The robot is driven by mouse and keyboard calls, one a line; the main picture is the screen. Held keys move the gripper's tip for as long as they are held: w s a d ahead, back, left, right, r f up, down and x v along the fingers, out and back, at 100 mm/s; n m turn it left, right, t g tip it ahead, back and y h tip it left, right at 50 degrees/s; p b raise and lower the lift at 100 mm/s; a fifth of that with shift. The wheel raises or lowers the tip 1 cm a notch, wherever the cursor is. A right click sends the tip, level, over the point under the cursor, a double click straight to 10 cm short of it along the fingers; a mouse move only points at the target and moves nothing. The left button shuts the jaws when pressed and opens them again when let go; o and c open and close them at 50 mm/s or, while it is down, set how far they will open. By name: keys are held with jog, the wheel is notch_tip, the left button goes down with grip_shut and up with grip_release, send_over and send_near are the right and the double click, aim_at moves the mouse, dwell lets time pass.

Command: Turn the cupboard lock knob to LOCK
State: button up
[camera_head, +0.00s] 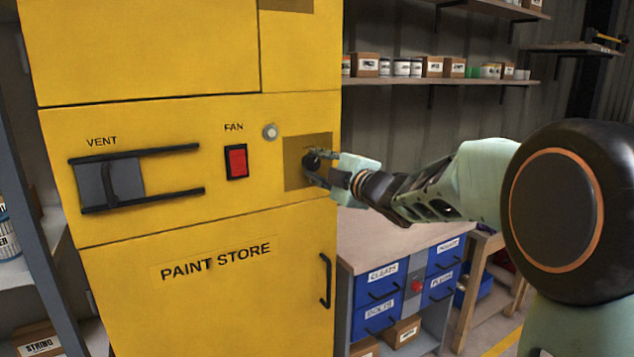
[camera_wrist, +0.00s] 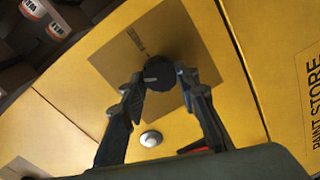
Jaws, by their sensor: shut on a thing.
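The cupboard lock knob (camera_head: 311,161) is black and round. It sits on a darker yellow square plate (camera_head: 293,174) at the right edge of the yellow cupboard's control panel. My gripper (camera_head: 325,167) reaches it from the right and is shut on it. In the wrist view the knob (camera_wrist: 159,72) lies between the two fingertips of my gripper (camera_wrist: 161,88), with a pale mark on its face. Small dark lettering (camera_wrist: 136,40) shows on the plate there, too small to read. The gripper hides part of the plate in the head view.
Left of the knob are a round grey-white button (camera_head: 270,131), a red FAN switch (camera_head: 236,161) and the VENT slider (camera_head: 110,182). The PAINT STORE door has a black handle (camera_head: 326,280). A workbench with blue drawers (camera_head: 376,301) stands below my arm.

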jog(key=n+b, duration=0.3)
jog(key=shift+f, duration=0.2)
jog(key=shift+r+n+b, duration=0.1)
jog(key=shift+n+b, duration=0.95)
jog(key=shift+n, duration=0.25)
jog(key=shift+r, duration=0.1)
jog(key=o, duration=1.1)
jog(key=shift+s, duration=0.15)
jog(key=v, duration=0.7)
jog(key=shift+s+d, duration=0.1)
jog(key=shift+s, duration=0.05)
